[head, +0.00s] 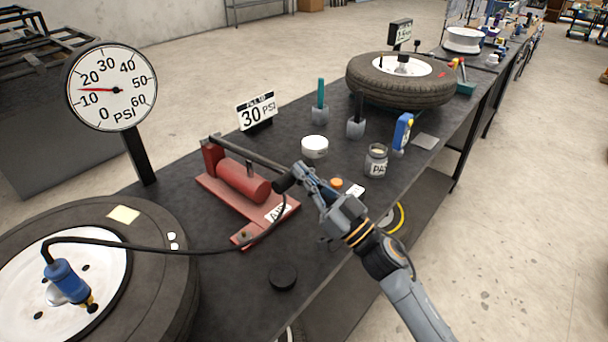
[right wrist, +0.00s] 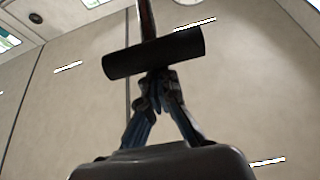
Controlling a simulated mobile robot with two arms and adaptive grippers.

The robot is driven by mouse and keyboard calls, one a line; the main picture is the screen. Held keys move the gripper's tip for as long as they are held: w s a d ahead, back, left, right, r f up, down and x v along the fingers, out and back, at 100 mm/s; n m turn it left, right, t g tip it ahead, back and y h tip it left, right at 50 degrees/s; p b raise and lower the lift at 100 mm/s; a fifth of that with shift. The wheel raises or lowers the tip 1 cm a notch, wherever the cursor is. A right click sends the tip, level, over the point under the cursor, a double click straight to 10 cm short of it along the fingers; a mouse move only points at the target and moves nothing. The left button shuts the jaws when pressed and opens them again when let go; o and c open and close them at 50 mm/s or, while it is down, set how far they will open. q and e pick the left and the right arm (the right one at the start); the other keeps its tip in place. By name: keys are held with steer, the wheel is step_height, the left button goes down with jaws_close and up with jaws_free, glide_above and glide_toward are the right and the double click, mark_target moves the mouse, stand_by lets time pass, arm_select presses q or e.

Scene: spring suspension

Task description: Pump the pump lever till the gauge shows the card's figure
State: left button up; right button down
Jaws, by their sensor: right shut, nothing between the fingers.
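The round white gauge (head: 112,88) stands at the left on a dark post. Its red needle points left, between 10 and 20 PSI. The card (head: 257,112) reads 30 PSI. The red foot-style pump (head: 243,181) lies on the bench, and its dark lever (head: 250,153) slants from the back left to a black grip (head: 286,180). My right gripper (head: 304,178) is shut and empty right at this grip. In the right wrist view the black grip (right wrist: 153,54) lies across the closed fingertips (right wrist: 157,80), seemingly touching them. My left gripper is not in view.
A black hose (head: 165,249) runs from the pump to a blue valve chuck (head: 66,281) on the near tire (head: 165,290). A jar (head: 376,160), a white tub (head: 314,146) and a black puck (head: 283,277) stand on the bench. Another tire (head: 405,85) lies behind.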

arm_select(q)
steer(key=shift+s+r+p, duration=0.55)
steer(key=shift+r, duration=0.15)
arm_select(e)
steer(key=s+d, duration=0.6)
steer(key=shift+s+d+f, duration=0.3)
steer(key=shift+s+d, duration=0.05)
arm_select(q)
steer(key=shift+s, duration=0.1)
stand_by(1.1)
